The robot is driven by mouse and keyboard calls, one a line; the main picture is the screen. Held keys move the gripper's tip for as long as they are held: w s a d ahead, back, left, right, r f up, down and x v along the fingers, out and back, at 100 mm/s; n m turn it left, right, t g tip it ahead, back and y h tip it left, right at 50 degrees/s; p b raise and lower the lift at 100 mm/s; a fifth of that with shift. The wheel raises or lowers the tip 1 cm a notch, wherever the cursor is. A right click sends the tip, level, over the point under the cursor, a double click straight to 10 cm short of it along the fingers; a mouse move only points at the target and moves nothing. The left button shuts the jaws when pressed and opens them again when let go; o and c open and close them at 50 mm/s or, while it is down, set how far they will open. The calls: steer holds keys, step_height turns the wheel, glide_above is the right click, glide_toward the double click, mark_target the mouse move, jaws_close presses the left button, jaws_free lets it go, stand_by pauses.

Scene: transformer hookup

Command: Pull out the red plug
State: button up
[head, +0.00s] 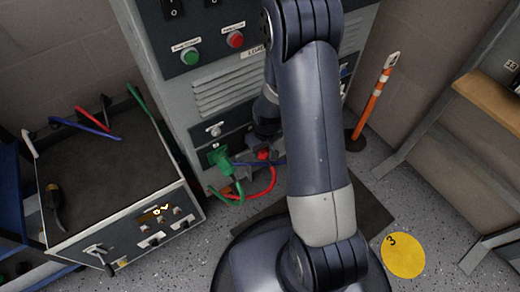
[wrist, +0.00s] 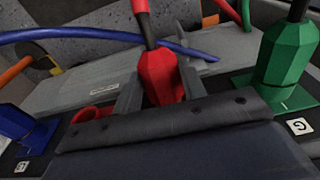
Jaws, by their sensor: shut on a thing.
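The red plug (wrist: 160,75) stands between the two fingers of my gripper (wrist: 160,90) in the wrist view, and the gripper is shut on it. Its lower end is hidden behind a dark bar of my gripper. A red ring-like part (wrist: 93,114) shows just left of the fingers. In the head view the red plug (head: 263,155) is a small red spot low on the cabinet front, mostly hidden by my arm. The gripper is hard to make out there.
A green plug (wrist: 287,60) stands on the right and a blue plug (wrist: 20,128) on the left in the wrist view. A blue cable (wrist: 70,36) crosses behind the red plug. In the head view, a grey cabinet (head: 180,105) stands behind, a test cart (head: 85,165) left, and an orange post (head: 375,100) right.

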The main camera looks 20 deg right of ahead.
mark_target(268, 160)
steer(key=shift+w, duration=0.1)
steer(key=shift+c, duration=1.3)
steer(key=shift+s+d, duration=0.3)
steer(key=shift+s, duration=0.55)
steer(key=shift+s+d+b, duration=0.15)
steer(key=shift+s+b, duration=0.15)
steer(key=shift+s, duration=0.25)
steer(key=shift+s+d+b, duration=0.15)
steer(key=shift+s+b, duration=0.1)
steer(key=shift+s, duration=0.25)
steer(key=s, duration=0.1)
steer(key=s+d+b, duration=0.1)
steer(key=s, duration=0.2)
steer(key=shift+s+d+b, duration=0.25)
steer(key=shift+b, duration=0.05)
